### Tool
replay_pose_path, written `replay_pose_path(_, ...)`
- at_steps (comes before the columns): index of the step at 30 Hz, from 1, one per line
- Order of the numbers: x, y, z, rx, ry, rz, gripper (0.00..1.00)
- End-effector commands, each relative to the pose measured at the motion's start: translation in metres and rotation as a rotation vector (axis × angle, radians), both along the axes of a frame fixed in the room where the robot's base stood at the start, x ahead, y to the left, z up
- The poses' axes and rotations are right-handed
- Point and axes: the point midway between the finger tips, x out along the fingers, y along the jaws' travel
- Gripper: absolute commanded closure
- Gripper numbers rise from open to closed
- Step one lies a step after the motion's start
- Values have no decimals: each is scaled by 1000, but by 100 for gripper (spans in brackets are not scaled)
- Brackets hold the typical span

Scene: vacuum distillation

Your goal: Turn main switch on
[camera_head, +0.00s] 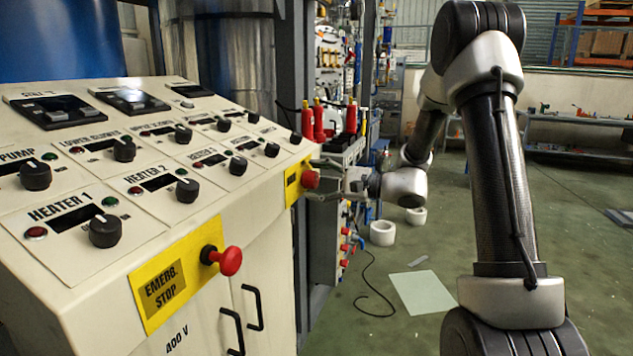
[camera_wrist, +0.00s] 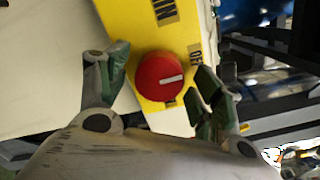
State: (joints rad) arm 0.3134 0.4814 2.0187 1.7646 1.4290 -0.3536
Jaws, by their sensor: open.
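The main switch (camera_wrist: 160,77) is a round red knob with a white mark, on a yellow plate (camera_wrist: 130,22) with partly readable lettering. In the wrist view it sits between my gripper's two fingers (camera_wrist: 156,82), with gaps on both sides. In the head view the red knob (camera_head: 310,179) is on the right side face of the control panel, on its yellow plate (camera_head: 293,184). My gripper (camera_head: 326,178) is open there, right by the knob. The head view does not clearly show whether a finger touches it.
The control panel (camera_head: 150,235) has several black knobs and a red emergency stop button (camera_head: 229,261) on a yellow plate. Red bottles (camera_head: 319,120) stand behind the switch. A cable (camera_head: 372,290) and a pale sheet (camera_head: 422,292) lie on the floor.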

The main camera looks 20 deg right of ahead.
Motion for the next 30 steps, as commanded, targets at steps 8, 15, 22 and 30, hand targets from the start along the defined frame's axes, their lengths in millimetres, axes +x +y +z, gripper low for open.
replay_pose_path(8, 0, 0, 0, 1, 1, 0, 47)
replay_pose_path(15, 0, 0, 0, 0, 1, 1, 80)
replay_pose_path(22, 0, 0, 0, 11, 17, 0, 79)
replay_pose_path(30, 0, 0, -1, 85, 119, -1, 79)
